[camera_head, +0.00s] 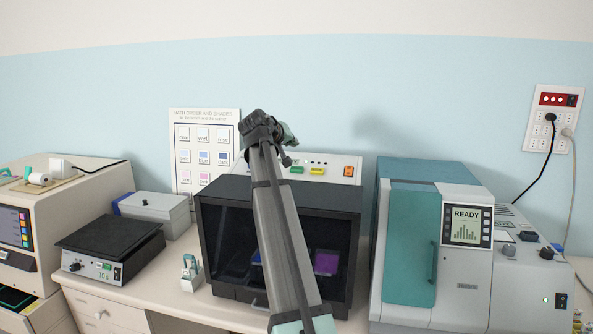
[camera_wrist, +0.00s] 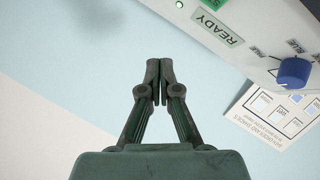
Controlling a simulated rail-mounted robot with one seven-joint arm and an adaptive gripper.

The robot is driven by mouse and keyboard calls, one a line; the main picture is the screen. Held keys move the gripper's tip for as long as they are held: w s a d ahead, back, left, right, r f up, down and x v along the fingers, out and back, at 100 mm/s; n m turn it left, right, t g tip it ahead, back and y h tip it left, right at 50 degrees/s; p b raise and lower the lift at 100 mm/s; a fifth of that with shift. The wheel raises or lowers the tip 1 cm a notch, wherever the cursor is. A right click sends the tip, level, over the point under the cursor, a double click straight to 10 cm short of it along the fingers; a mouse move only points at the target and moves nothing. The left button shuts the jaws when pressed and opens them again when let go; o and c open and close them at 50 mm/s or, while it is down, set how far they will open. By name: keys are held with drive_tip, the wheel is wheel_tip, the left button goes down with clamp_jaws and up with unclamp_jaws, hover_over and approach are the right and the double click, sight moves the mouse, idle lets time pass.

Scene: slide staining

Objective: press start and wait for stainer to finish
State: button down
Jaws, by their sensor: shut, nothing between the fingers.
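The stainer (camera_head: 340,203) is a dark cabinet with a glass front at the middle of the bench; blue and purple items show inside. Its pale control panel (camera_head: 330,163) stands behind the top, with green (camera_head: 297,170), yellow (camera_head: 317,171) and orange (camera_head: 348,171) buttons. In the wrist view a panel display (camera_wrist: 217,27) reads READY, beside a lit green lamp (camera_wrist: 179,4), a partly cut-off green button (camera_wrist: 213,3) and a blue knob (camera_wrist: 293,72). My gripper (camera_wrist: 159,69) is shut and empty, its fingertips apart from the panel in the picture. My arm hides part of the stainer.
A teal and white machine (camera_head: 405,232) with its own READY screen stands right of the stainer. A black-topped hotplate (camera_head: 110,243) and a grey box (camera_head: 155,211) stand left. A chart (camera_head: 203,150) hangs behind. The wall above the stainer is clear.

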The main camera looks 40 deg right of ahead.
sight(297, 169)
drive_tip(key=shift+w+d+f+b, duration=0.35)
drive_tip(key=shift+f+b, duration=0.2)
drive_tip(key=shift+f, duration=0.7)
drive_tip(key=shift+w+d+f+b, duration=0.3)
drive_tip(key=shift+d+f+b, duration=0.15)
drive_tip(key=shift+f, duration=0.8)
drive_tip(key=shift+w+d+f+b, duration=0.35)
drive_tip(key=shift+f+b, duration=0.25)
drive_tip(key=shift+f, duration=0.65)
drive_tip(key=shift+f, duration=0.1)
drive_tip(key=shift+d+f, duration=0.1)
drive_tip(key=shift+f, duration=0.2)
